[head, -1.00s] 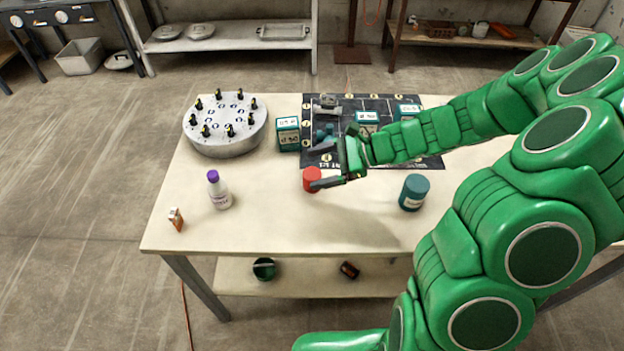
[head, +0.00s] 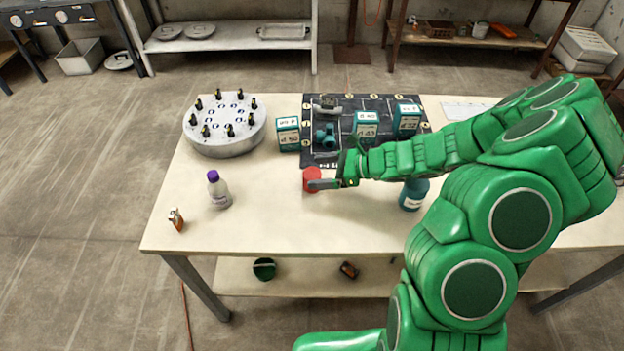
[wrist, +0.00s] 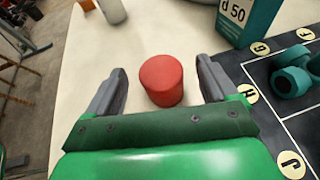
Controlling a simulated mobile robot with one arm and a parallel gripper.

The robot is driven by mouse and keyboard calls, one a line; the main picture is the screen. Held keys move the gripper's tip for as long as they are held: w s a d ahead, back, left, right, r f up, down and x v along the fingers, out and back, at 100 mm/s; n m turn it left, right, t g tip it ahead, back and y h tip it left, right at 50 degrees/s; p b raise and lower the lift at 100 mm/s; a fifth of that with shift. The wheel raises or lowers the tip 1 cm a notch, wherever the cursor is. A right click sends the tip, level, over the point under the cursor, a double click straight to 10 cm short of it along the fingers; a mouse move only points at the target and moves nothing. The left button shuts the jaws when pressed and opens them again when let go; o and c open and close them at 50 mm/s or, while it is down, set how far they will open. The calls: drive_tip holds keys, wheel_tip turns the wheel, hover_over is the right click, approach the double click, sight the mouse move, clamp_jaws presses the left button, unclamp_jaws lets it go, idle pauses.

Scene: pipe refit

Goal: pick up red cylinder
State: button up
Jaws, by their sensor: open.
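The red cylinder (head: 311,180) stands upright on the pale table (head: 262,225), just in front of the black marked mat. In the wrist view the red cylinder (wrist: 161,80) is ahead of and between the two grey fingers, with a gap on each side. My gripper (head: 325,184) is open and empty, low at the right side of the cylinder; it also shows in the wrist view (wrist: 160,88). In the head view a finger overlaps the cylinder's lower right part. I see no contact in the wrist view.
A white bottle with a purple cap (head: 219,190) and a small orange-brown item (head: 176,219) stand left. A teal can (head: 413,193) is right, partly behind my arm. The black mat (head: 313,151) holds teal boxes and fittings. A round grey fixture (head: 226,144) is back left.

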sight(316, 174)
drive_tip(key=x, duration=0.2)
drive_tip(key=shift+a+f, duration=0.25)
drive_tip(key=shift+f, duration=0.15)
drive_tip(key=shift+x, duration=1)
drive_tip(key=shift+f, duration=0.1)
drive_tip(key=c, duration=1.6)
drive_tip(key=shift+o, duration=0.2)
drive_tip(key=shift+r, duration=5.05)
